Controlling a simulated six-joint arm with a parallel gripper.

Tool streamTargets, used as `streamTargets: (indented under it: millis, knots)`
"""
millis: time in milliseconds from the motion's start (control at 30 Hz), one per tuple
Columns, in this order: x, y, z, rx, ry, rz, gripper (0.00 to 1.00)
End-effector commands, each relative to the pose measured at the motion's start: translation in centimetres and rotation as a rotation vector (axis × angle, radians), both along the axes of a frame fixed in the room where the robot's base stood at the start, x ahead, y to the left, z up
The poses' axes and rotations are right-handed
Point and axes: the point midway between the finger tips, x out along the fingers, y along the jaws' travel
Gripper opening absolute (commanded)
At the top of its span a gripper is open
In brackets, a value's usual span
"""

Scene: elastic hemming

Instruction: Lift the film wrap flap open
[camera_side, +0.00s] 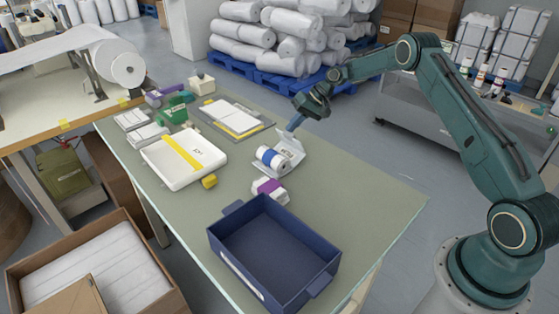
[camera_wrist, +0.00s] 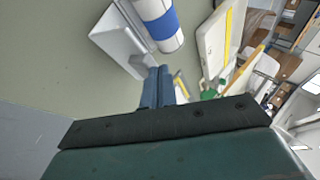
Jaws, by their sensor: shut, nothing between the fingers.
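The white film wrap (camera_side: 291,158) lies on the green table beneath my gripper. Part of its sheet, the flap (camera_side: 295,138), stands tilted up. A white roll with a blue band (camera_side: 269,157) rests against the wrap. In the wrist view the sheet (camera_wrist: 118,42) shows at the upper left, beside the roll (camera_wrist: 160,20). My gripper (camera_side: 292,127) points down just above the raised edge of the sheet. In the wrist view its blue fingers (camera_wrist: 158,72) are together with nothing between them. Whether the fingertips touch the sheet I cannot tell.
A blue bin (camera_side: 275,255) stands at the table's front. A white and purple item (camera_side: 268,191) and a yellow block (camera_side: 209,182) lie near the wrap. A white pack with a yellow stripe (camera_side: 184,158) lies to the left. The table right of the wrap is clear.

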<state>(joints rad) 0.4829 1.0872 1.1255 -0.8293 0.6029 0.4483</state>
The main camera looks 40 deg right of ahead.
Motion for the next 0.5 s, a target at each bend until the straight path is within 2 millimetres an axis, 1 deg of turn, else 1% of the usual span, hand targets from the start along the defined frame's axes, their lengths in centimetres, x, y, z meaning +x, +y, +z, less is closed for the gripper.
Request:
streamTargets:
  millis: [300,500]
  knots:
    - [0.0,-2.7,-1.4,-0.003,0.000,0.001,0.00]
    - [0.0,-3.7,-2.0,-0.002,-0.002,0.002,0.00]
